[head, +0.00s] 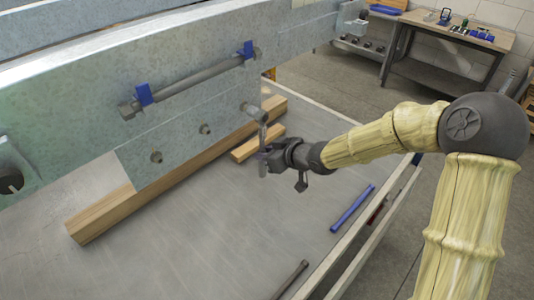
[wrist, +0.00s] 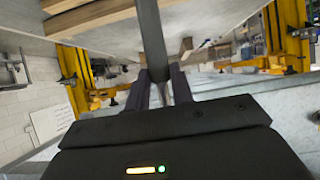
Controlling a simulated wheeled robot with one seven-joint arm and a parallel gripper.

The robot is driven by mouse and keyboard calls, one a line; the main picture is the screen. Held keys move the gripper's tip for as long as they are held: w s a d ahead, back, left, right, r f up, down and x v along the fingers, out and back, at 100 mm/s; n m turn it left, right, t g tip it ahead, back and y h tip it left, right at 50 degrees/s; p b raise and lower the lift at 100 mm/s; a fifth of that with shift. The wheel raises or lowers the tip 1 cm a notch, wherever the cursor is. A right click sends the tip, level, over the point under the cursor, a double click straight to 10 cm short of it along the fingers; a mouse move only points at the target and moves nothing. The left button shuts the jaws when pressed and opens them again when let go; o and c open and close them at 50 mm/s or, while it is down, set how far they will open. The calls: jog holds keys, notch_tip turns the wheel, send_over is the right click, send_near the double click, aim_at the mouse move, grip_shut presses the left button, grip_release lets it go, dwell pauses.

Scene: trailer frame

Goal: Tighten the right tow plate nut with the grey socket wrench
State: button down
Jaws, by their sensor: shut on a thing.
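The grey socket wrench (head: 256,113) has its head at the right end of the tow plate (head: 180,145), where the right nut would be. That nut is hidden behind the socket, so I cannot tell how fully it is seated. The wrench handle hangs down from the head. My gripper (head: 264,157) is shut on the handle's lower part. In the wrist view the grey handle (wrist: 152,38) runs between the two dark fingers of my gripper (wrist: 160,88). Two other nuts show on the plate, a left one (head: 156,157) and a middle one (head: 205,129).
A long wooden beam (head: 120,207) and a short block (head: 250,149) lie under the plate. A blue tool (head: 352,208), a dark red tool (head: 377,211) and a dark bar (head: 290,280) lie on the tabletop (head: 210,235). A workbench (head: 450,36) stands at the back right.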

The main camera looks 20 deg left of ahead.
jog(key=shift+w+a, duration=0.2)
jog(key=shift+a, duration=0.3)
jog(key=shift+w+a, duration=0.2)
jog(key=shift+a, duration=0.3)
jog(key=c, duration=1.8)
grip_release()
grip_shut()
jog(key=shift+r, duration=0.1)
